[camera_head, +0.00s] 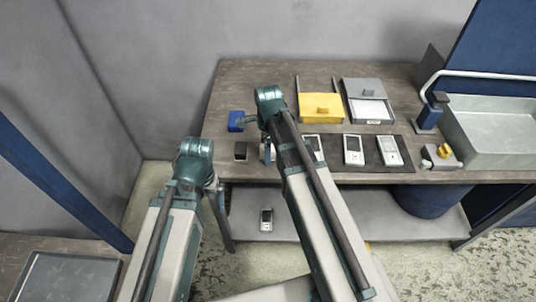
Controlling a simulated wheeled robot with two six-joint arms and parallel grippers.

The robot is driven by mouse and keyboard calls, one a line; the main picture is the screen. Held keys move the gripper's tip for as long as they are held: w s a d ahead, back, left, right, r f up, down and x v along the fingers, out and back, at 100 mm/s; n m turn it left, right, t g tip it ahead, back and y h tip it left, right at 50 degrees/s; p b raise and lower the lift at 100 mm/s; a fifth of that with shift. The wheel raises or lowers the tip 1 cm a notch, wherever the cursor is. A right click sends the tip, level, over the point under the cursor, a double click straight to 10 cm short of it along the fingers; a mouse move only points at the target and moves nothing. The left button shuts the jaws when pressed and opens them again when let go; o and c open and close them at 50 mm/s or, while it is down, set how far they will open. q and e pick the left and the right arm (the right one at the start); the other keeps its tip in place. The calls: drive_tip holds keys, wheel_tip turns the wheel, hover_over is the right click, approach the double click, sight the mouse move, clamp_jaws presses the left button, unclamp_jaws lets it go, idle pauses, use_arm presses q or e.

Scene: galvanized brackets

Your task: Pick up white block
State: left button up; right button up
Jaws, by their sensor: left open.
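No plain white block is clear to me. Several pale, block-like pieces with dark windows stand out: one in the middle (354,151) and one at the right (390,152) of a dark mat (372,160), and one partly behind my right arm (315,146). A similar pale piece (266,219) lies on the lower shelf. My left gripper (213,186) is small in view at the end of the left arm, open, in front of the bench's left front edge and apart from these pieces. My right arm reaches over the bench; its gripper is mostly hidden, so its jaws are unclear.
A blue block (236,121) and a small dark block (241,151) sit at the bench's left. A yellow box (321,108) and a grey box (368,90) stand behind the mat. A yellow-and-grey piece (441,156) and a metal basin (495,133) are at right.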

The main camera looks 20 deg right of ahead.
clamp_jaws()
drive_tip(key=shift+r, duration=0.1)
idle(0.3)
wheel_tip(320, 180, up, 10)
drive_tip(key=p, duration=1)
drive_tip(key=c, duration=0.7)
unclamp_jaws()
drive_tip(key=c, duration=0.6)
